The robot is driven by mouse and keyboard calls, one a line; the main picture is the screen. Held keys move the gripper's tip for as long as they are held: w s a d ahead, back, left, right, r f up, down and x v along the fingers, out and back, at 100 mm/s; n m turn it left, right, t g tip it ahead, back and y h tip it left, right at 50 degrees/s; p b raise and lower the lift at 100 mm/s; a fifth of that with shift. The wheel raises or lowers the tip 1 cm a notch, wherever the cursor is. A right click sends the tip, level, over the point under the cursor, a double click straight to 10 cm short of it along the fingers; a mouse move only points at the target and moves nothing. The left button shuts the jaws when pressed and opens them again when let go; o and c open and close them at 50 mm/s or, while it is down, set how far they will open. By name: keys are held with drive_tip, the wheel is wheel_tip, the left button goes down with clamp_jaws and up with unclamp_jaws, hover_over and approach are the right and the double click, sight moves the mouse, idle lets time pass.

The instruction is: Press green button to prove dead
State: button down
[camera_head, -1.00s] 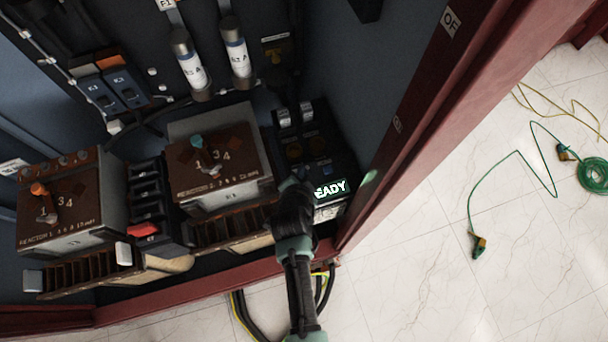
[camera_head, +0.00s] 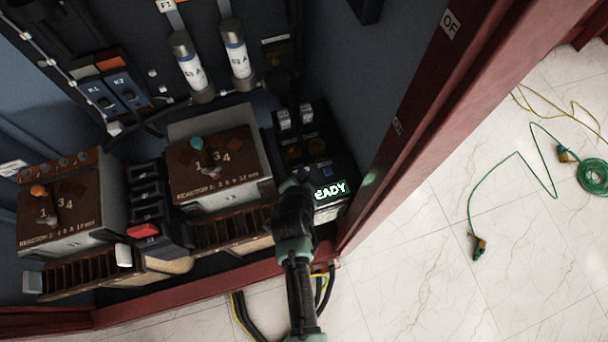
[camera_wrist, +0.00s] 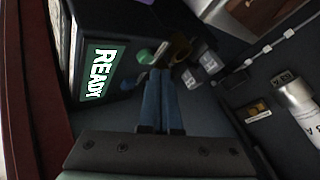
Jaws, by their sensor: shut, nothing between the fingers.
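A dark device box (camera_head: 318,148) stands at the right inside the cabinet, with a lit green READY display (camera_head: 330,191) on its front. The display also shows large in the wrist view (camera_wrist: 100,72). Beside it in the wrist view is a round green button (camera_wrist: 145,57). My gripper (camera_wrist: 160,73) is shut and empty, its blue-grey fingers together. The fingertips look very near the green button's lower edge; I cannot tell if they touch it. In the head view my gripper (camera_head: 291,186) is in front of the box and covers the display's left end; the button is not discernible there.
A brown-topped reactor box (camera_head: 212,165) stands close left of my gripper, with a second one (camera_head: 65,215) farther left. The red cabinet frame (camera_head: 385,165) rises to the right. Fuses (camera_head: 190,65) are above. A green cable (camera_head: 500,165) lies on the tiled floor.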

drive_tip(key=shift+f, duration=0.2)
idle(0.6)
drive_tip(key=shift+f+b, duration=0.25)
drive_tip(key=shift+b, duration=0.2)
drive_tip(key=shift+f+b, duration=0.9)
drive_tip(key=shift+f, duration=0.1)
idle(0.8)
drive_tip(key=shift+r, duration=0.15)
drive_tip(key=shift+s+d+r+p, duration=0.1)
drive_tip(key=shift+r+p, duration=0.75)
drive_tip(key=shift+r, duration=0.2)
wheel_tip(320, 180, up, 5)
drive_tip(key=p, duration=0.4)
drive_tip(key=shift+p, duration=0.4)
